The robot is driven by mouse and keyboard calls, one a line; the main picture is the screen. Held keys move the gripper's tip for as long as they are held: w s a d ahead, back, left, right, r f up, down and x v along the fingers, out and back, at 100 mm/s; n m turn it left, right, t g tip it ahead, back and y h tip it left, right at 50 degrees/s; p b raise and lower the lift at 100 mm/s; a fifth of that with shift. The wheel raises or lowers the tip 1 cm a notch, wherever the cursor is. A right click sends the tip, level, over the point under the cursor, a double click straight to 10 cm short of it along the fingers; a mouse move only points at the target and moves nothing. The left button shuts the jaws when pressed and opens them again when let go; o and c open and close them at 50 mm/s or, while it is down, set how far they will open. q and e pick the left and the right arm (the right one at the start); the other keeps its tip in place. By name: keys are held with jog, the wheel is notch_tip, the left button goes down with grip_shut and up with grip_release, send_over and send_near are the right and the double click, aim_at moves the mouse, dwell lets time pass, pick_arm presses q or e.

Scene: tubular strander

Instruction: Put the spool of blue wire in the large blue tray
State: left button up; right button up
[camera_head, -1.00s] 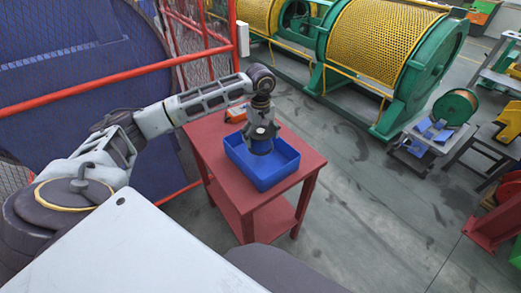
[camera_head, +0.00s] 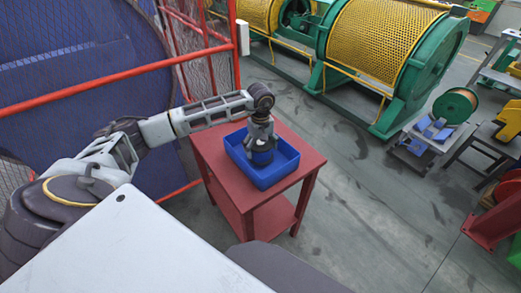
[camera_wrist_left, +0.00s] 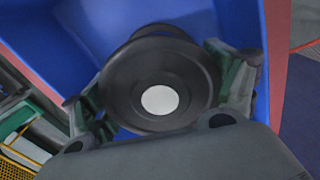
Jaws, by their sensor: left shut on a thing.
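The large blue tray (camera_head: 279,174) sits on a red table. My left gripper (camera_head: 261,146) points down into the tray from above. I cannot tell whether the spool touches the tray floor. My right gripper is not in view.
The red table (camera_head: 305,165) has a narrow bare rim around the tray. A red-framed mesh fence (camera_head: 205,50) stands behind on the left. A green and yellow strander (camera_head: 375,45) stands at the back. A cart with a green-flanged reel (camera_head: 455,105) is at the right.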

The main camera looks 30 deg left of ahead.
pick_arm(q)
jog(key=shift+f, duration=0.75)
jog(key=shift+f, duration=0.1)
jog(key=o, duration=1.4)
